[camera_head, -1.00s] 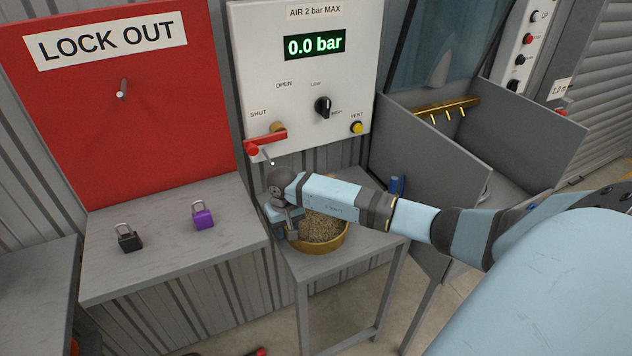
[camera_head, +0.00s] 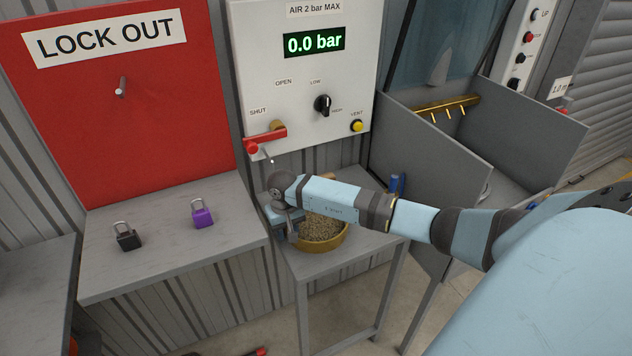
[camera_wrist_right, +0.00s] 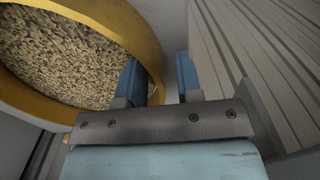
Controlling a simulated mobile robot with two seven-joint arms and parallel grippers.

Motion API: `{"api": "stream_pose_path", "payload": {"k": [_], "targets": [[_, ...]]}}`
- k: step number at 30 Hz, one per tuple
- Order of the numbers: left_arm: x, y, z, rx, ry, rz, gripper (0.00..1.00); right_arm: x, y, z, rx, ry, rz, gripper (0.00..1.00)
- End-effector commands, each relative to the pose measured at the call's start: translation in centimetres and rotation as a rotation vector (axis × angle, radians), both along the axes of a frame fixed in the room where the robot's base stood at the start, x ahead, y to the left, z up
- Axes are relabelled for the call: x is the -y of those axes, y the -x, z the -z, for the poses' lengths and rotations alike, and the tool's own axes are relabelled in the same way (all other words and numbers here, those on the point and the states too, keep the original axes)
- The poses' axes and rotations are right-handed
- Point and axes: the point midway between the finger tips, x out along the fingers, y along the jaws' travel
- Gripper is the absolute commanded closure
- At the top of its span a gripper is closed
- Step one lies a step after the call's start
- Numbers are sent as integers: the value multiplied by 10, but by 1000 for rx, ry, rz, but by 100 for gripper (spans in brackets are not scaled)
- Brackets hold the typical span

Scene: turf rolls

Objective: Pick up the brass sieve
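The brass sieve (camera_head: 338,243), a round brass-coloured pan full of pale brown granules, sits on a small grey table below the air panel. My right gripper (camera_head: 291,232) reaches down at its left edge. In the right wrist view the sieve's rim (camera_wrist_right: 150,38) passes between the blue fingers of my right gripper (camera_wrist_right: 160,76). One finger is over the granules and the other is outside the rim. A gap shows between the fingers, so they are open. My right forearm hides the back of the sieve in the head view. My left gripper is not in view.
A blue-handled item (camera_head: 397,185) stands at the small table's (camera_head: 385,240) back right. A wider bench (camera_head: 165,265) on the left holds a black padlock (camera_head: 127,240) and a purple padlock (camera_head: 202,217). A red valve lever (camera_head: 265,142) sticks out from the panel above my gripper.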

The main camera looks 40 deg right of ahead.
Motion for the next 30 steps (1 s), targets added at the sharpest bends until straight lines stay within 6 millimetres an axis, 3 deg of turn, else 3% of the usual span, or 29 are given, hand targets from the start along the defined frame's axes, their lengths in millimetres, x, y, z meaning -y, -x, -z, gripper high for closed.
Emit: {"api": "stream_pose_path", "payload": {"k": [12,16,17,30], "targets": [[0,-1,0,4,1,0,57,0,0,1,0,0,0,67],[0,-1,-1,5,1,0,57,0,0,1,0,0,0,97],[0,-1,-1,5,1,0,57,0,0,1,0,0,0,100],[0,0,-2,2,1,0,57,0,0,-1,1,-1,0,100]]}}
